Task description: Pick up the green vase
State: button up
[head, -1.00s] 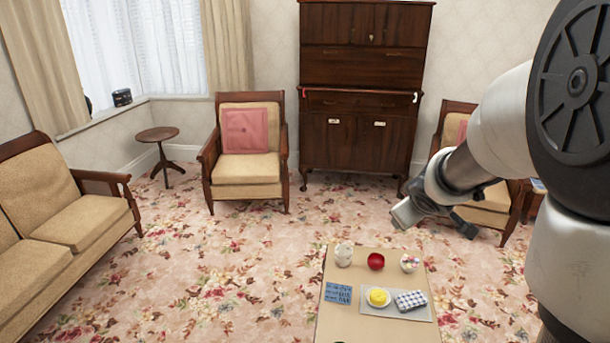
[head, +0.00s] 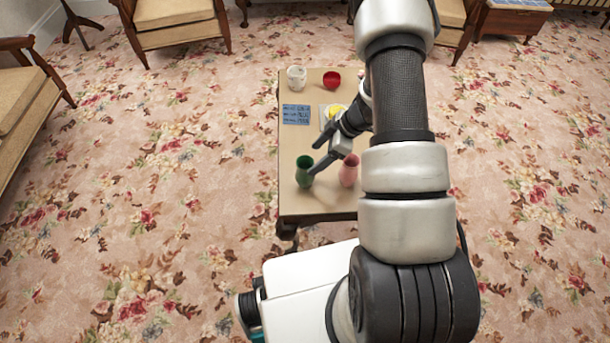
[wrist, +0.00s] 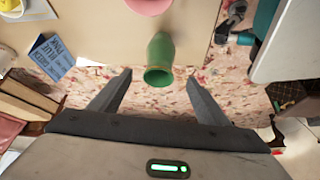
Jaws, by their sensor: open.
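The green vase (head: 304,172) stands near the left edge of the table (head: 292,207), toward its front end. A pink vase (head: 348,171) stands just to its right. My gripper (head: 315,155) is open and empty, its fingers pointing left, and one fingertip overlaps the green vase in the head view. In the wrist view the green vase (wrist: 161,50) lies ahead, its rim between the two open fingertips (wrist: 160,77). I cannot tell whether a finger touches it. Part of the pink vase (wrist: 150,5) shows at the top edge.
A white cup (head: 296,76), a red bowl (head: 331,79) and a blue printed card (head: 296,114) are on the far part of the table. A yellow item (head: 336,111) is partly hidden by my arm. Patterned carpet surrounds the table; armchairs stand behind.

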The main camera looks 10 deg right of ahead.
aim_at(309, 163)
jog(key=b+x, duration=0.2)
jog(key=x, duration=0.4)
jog(key=shift+w+a+f, duration=0.1)
jog(key=shift+w+f, duration=0.05)
jog(key=shift+f, duration=0.2)
jog(key=b+x, duration=0.1)
jog(key=x, duration=0.1)
jog(key=b+x, duration=0.1)
jog(key=x, duration=0.1)
jog(key=shift+f, duration=0.45)
jog(key=shift+w+a+f, duration=0.1)
jog(key=shift+f, duration=0.1)
jog(key=c, duration=1.3)
